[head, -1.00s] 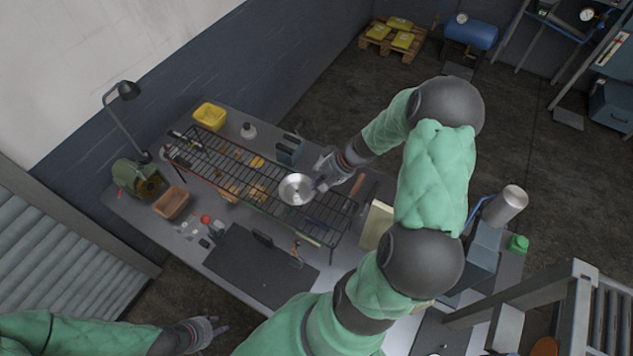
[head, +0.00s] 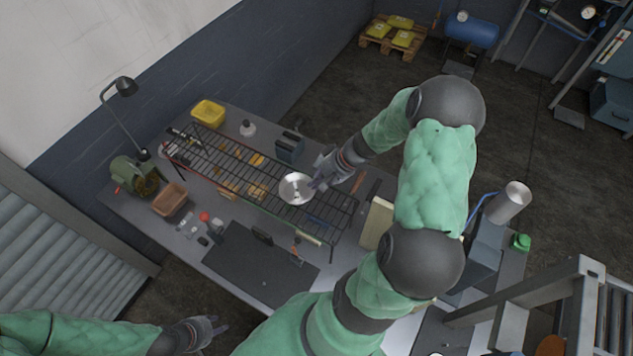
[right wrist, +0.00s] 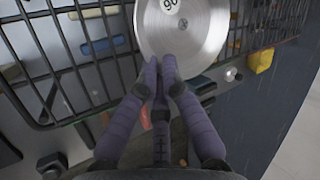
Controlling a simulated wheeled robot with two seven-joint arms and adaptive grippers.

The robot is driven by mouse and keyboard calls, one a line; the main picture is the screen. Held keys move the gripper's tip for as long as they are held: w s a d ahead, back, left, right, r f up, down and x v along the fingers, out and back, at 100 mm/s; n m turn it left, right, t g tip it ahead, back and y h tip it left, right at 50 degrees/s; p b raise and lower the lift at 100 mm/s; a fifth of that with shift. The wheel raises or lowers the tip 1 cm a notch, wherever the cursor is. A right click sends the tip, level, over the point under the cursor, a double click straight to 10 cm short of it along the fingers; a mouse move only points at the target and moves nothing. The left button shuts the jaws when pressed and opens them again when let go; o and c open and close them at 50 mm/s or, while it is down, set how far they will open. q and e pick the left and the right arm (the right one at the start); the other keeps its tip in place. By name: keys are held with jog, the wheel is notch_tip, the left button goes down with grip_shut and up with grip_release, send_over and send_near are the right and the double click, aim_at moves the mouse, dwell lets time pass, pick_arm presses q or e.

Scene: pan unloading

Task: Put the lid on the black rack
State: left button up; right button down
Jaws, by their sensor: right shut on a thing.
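The lid (head: 293,190) is a round, shiny silver disc over the right part of the black rack (head: 214,160), which is a long wire grid standing on the workbench. In the right wrist view the lid (right wrist: 205,35) carries a round white label marked 90, and the rack's wires (right wrist: 62,60) show beside and behind it. My right gripper (head: 319,184) is shut on the lid's near edge, its fingertips (right wrist: 160,70) together there. I cannot tell whether the lid touches the wires. My left gripper (head: 212,328) is empty and open, away from the bench at the lower left.
Below the rack lies a dark mat (head: 245,268). A brown box (head: 171,200), a yellow bin (head: 208,113) and a desk lamp (head: 125,88) stand around the rack's left end. A grey-blue holder (head: 289,147) stands behind the rack. Small yellow pieces lie beneath the wires.

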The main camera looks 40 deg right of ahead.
jog(key=shift+f+b, duration=0.3)
jog(key=c, duration=1.3)
grip_release()
jog(key=shift+c, duration=0.2)
jog(key=shift+r, duration=0.1)
jog(key=v, duration=1.2)
